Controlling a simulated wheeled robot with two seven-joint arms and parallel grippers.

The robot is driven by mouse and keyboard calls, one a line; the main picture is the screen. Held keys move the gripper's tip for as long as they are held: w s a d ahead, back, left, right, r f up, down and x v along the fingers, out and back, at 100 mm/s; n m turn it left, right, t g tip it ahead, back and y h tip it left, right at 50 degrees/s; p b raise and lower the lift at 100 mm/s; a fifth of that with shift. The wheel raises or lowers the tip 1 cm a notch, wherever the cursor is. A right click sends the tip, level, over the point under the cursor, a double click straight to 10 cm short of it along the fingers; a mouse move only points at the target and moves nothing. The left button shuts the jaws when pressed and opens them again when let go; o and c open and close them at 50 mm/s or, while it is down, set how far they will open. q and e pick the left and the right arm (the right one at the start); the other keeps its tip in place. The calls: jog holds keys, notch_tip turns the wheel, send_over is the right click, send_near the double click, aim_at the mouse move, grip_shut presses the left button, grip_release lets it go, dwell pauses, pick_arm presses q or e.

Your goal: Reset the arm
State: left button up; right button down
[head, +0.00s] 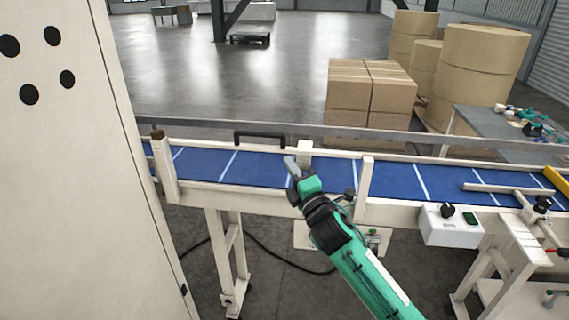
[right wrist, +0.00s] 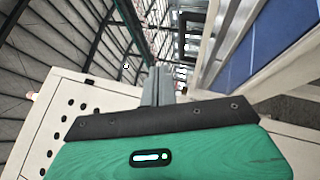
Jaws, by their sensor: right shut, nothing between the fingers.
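My right arm, green and black, reaches up from the bottom of the head view. Its gripper (head: 291,166) is over the near part of the blue conveyor belt (head: 325,174), with its fingers pointing up and left. In the right wrist view the grey fingers (right wrist: 158,84) are together with nothing between them. The gap between the fingers and the belt cannot be told. My left gripper is in neither view.
A tall cream cabinet (head: 75,160) stands at the left. A control box (head: 450,228) sits on the conveyor's front side. A black handle (head: 260,136) is on the far rail. Cardboard boxes (head: 368,90) and large paper rolls (head: 475,75) stand behind the conveyor.

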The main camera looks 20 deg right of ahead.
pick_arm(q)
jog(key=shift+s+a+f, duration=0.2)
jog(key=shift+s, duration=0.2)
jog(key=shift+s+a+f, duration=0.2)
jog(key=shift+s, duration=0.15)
pick_arm(e)
jog(key=shift+v, duration=1.05)
